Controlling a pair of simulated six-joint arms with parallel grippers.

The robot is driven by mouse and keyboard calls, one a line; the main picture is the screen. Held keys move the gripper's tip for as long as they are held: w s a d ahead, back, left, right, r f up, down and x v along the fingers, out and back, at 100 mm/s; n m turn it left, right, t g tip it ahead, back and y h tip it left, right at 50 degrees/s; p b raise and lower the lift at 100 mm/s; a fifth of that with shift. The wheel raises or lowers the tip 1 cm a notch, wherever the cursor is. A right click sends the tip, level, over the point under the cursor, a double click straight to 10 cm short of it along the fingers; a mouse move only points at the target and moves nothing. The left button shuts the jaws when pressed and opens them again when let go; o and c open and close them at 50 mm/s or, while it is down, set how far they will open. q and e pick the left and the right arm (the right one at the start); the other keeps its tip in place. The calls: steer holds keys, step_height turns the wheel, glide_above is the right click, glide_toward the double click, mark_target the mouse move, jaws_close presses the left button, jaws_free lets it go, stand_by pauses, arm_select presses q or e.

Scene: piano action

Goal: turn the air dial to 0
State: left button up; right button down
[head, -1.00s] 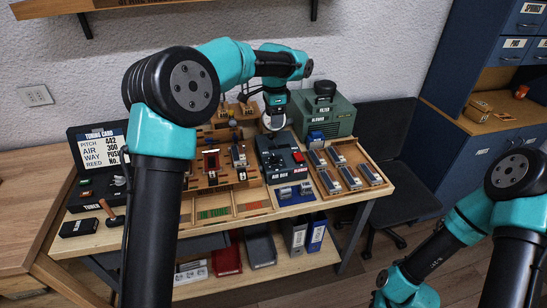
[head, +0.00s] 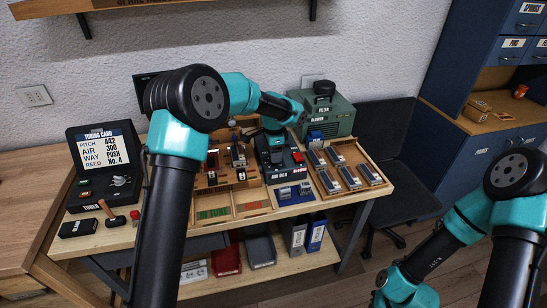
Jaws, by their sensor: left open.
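The dark air box (head: 283,166) stands on the bench, with its name plate on the front face and a red part on its right side. My left gripper (head: 274,140) reaches down over the back of the air box. It is open, and its fingertips are small and dark against the box. The air dial cannot be made out; the gripper and wrist cover the back part of the box top. I cannot tell whether the fingers are around the dial or touch it. My right arm stands at the lower right; its gripper is out of the picture.
The tuning card (head: 103,148) stands in the open tuner case at left. A green blower (head: 329,112) stands behind right. A wooden tray (head: 362,160) of several blocks lies right of the air box. A hammer (head: 109,211) and red knob (head: 135,214) lie front left.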

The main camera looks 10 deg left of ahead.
arm_select(q)
steer(key=shift+f, duration=1.4)
steer(key=shift+c, duration=0.2)
steer(key=c, duration=0.9)
